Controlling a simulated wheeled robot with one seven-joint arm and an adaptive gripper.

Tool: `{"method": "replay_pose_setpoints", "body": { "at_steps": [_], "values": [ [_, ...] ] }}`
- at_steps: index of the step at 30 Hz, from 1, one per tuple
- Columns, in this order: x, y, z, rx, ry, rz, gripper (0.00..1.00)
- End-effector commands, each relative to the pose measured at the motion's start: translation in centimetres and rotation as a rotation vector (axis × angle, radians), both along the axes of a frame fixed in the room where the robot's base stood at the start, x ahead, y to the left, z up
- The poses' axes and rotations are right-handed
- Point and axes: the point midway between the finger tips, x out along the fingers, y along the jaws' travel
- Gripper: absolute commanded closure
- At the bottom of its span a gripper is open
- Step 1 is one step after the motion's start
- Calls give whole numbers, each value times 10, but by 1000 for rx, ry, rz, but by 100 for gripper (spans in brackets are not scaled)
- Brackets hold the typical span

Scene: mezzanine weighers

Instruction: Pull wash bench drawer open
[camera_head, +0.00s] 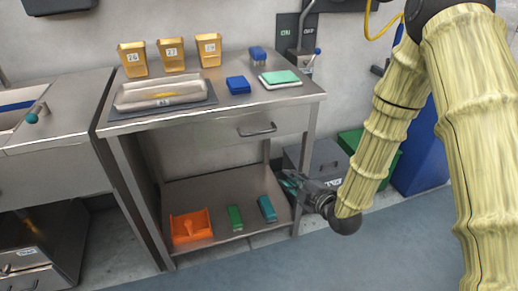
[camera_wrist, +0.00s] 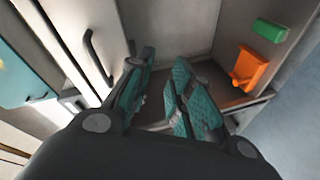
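The wash bench is a steel table, and its drawer (camera_head: 225,130) sits under the top, its front looking flush with the frame. The dark bar handle (camera_head: 257,130) is on the drawer front; it also shows in the wrist view (camera_wrist: 97,58), left of the fingers. My gripper (camera_head: 288,182) is below and right of the handle in the head view, near the bench's right front leg. In the wrist view my gripper (camera_wrist: 163,65) has its two teal-padded fingers apart with nothing between them. The handle is outside the fingers.
A tray (camera_head: 160,94) and yellow cups stand on top. A grey box (camera_head: 318,160) is behind my gripper. Floor in front is clear.

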Motion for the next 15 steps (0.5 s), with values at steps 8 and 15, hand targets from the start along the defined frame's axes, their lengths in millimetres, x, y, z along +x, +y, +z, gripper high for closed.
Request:
{"method": "replay_pose_setpoints", "body": {
  "at_steps": [8,15],
  "values": [
    [32,23,47,-129,-433,123,79],
    [37,30,75,-180,-604,151,79]
  ]
}}
